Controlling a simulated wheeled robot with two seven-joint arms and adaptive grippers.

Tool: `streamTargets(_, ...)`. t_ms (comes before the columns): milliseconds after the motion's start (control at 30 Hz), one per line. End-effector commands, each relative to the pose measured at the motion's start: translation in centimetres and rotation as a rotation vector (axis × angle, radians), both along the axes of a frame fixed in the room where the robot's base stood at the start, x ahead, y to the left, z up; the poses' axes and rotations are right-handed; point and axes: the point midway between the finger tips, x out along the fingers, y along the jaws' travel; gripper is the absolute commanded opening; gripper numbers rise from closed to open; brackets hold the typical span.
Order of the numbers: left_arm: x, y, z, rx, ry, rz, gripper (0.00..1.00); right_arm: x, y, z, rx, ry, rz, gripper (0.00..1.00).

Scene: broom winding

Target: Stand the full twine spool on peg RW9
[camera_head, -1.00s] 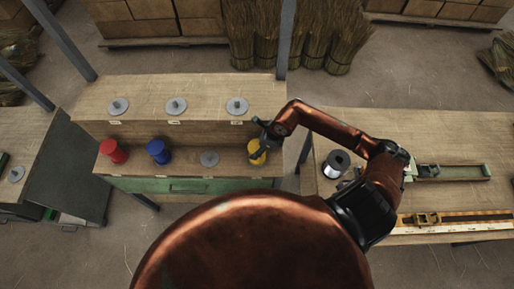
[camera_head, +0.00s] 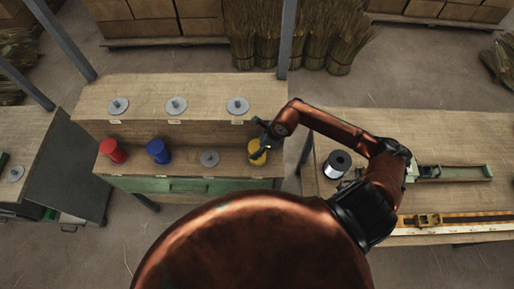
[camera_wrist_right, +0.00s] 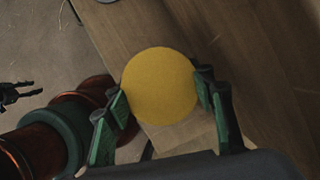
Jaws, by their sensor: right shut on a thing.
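A yellow spool (camera_head: 257,157) is at the right end of the lower shelf, between the fingers of my right gripper (camera_head: 262,146). In the right wrist view its round yellow top (camera_wrist_right: 160,86) fills the space between the green-padded fingers, and the right gripper (camera_wrist_right: 162,98) is shut on it. I cannot tell whether its base touches the shelf; any peg under it is hidden. Small labels on the rack are too small to read. A dark two-pronged claw, apparently my left gripper (camera_wrist_right: 18,93), shows open and empty at the left edge of the right wrist view.
The rack (camera_head: 140,88) also holds a red spool (camera_head: 113,151), a blue spool (camera_head: 158,151) and an empty grey disc (camera_head: 209,158). More grey discs (camera_head: 176,106) stand on its upper shelf. A dark-and-silver spool (camera_head: 336,164) stands on the right table (camera_head: 450,135).

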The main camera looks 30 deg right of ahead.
Motion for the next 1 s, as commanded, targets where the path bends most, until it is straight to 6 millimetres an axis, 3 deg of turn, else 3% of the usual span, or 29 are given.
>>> streamTargets(733, 0.0, 0.0, -0.9, 0.0, 0.001, -0.001, 0.4, 0.0, 0.0, -1.1, 0.001, -0.001, 0.0, 0.24)
streamTargets(767, 0.0, 0.0, -0.9, 0.0, 0.001, -0.001, 0.4, 0.0, 0.0, -1.0, 0.001, -0.001, 0.0, 0.51)
streamTargets(867, 0.0, 0.0, -0.8, 0.0, 0.0, -0.001, 0.4, 0.0, 0.0, -1.0, 0.001, -0.001, 0.0, 0.57)
streamTargets(1000, 0.0, 0.0, -0.8, 0.0, 0.0, -0.001, 0.4, 0.0, 0.0, -1.0, 0.001, -0.001, 0.0, 0.57)
